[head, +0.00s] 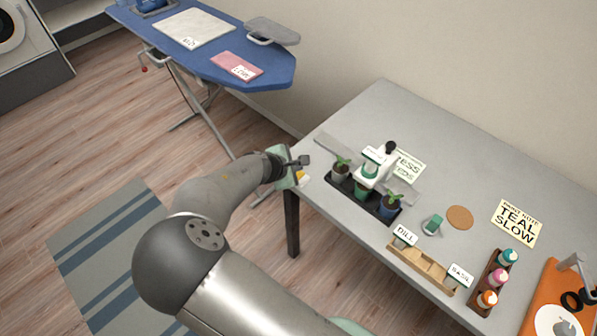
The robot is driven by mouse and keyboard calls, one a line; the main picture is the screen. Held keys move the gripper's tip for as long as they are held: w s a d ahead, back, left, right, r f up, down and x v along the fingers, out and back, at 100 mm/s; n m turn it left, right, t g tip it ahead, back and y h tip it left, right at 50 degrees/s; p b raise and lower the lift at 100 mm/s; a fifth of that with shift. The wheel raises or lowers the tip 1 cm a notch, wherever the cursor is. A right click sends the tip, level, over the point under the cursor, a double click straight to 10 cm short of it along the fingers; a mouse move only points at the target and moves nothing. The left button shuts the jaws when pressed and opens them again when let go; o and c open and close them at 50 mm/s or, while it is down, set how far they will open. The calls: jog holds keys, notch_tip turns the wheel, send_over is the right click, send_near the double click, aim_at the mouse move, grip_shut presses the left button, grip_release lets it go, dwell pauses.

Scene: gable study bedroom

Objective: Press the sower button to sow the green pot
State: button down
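The sower (368,170) is a white device with a green panel. It stands over the middle of a black tray (349,188) on the grey table. A dark round knob (390,147) shows at its top; I cannot tell whether this is the button. The green pot (361,188) sits in the tray's middle place, partly hidden under the sower. Pots with seedlings stand on either side, the right one blue (390,208). My gripper (303,168) is at the table's left edge, apart from and left of the sower. Its fingers are too small to read as open or shut.
A grey rail (335,146) runs behind the tray. The table's back left is clear. An ironing board (200,58) stands behind left.

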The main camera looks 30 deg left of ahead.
jog(key=shift+r, duration=0.15)
jog(key=shift+r+p, duration=1.5)
jog(key=shift+r, duration=0.9)
dwell(0.6)
